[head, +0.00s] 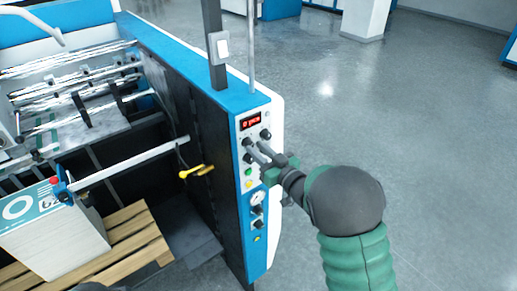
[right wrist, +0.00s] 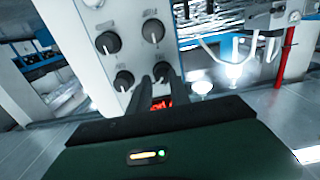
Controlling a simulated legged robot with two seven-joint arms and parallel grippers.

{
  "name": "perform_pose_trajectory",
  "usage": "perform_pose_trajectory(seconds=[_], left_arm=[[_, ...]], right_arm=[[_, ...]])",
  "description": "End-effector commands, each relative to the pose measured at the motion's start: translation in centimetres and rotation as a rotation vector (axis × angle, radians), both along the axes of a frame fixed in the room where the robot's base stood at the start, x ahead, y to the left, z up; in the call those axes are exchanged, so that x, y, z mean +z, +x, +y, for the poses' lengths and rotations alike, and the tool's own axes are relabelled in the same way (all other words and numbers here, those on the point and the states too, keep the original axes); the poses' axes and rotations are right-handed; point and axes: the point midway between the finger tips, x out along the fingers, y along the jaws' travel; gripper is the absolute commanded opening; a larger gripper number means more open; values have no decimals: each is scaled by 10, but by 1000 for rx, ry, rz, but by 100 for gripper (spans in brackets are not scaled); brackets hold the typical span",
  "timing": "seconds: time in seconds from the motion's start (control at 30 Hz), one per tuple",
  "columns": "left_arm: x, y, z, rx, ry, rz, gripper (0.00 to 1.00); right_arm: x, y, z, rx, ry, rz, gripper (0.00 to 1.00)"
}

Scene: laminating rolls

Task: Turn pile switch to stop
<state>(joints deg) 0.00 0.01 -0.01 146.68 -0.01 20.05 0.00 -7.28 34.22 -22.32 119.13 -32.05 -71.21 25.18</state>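The control panel (head: 250,180) is on the blue and white end of the machine, with a red digital display (head: 251,120) and several black knobs. The knob labels are too small to read, so I cannot tell which is the pile switch. My right gripper (head: 254,147) points at the upper left knob, just below the display.
A green button (head: 248,171), a yellow button (head: 249,184) and a gauge (head: 257,197) are lower on the panel. A dark post (head: 214,45) with a white switch box rises above the machine. A paper stack on a wooden pallet (head: 135,240) is at left. Open floor is at right.

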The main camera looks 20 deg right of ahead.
Motion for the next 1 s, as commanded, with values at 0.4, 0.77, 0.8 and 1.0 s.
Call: perform_pose_trajectory(seconds=[0.4,0.77,0.8,1.0], left_arm=[[0,0,0,0,0,0,36],[0,0,0,0,0,0,36],[0,0,0,0,0,0,36],[0,0,0,0,0,0,36]], right_arm=[[3,4,7,21,7,-10,0],[3,4,7,19,7,-10,0],[3,5,7,19,7,-10,0],[3,5,6,18,7,-10,0]])
